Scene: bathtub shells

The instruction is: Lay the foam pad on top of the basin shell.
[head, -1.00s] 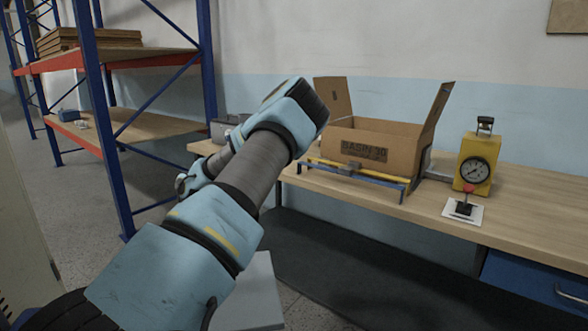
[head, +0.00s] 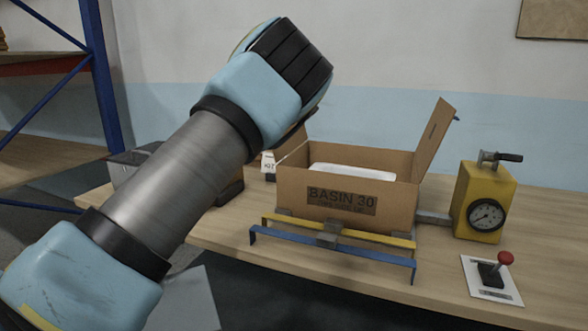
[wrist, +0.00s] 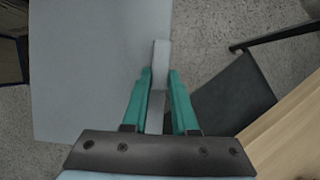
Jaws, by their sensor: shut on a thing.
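The basin shell (head: 352,173) is white and sits inside an open cardboard box (head: 300,189) marked BASIN 30. Only its top shows above the box's front wall. My gripper (wrist: 160,75) shows in the wrist view, its green fingers shut on a thin grey piece seen edge-on, which looks like the foam pad (wrist: 158,60). The pad sticks out past the fingertips, above a large pale grey surface. The gripper and pad are hidden in the head view, where my arm crosses the left half. The gripper is away from the box.
The box stands on a wooden bench (head: 230,234) behind a yellow and blue bar frame (head: 335,250). A yellow dial gauge (head: 485,200) and a red-knobbed lever (head: 504,262) stand to the right. The box's raised flap (head: 432,140) is at its right. A pale grey surface (head: 190,302) lies low before the bench.

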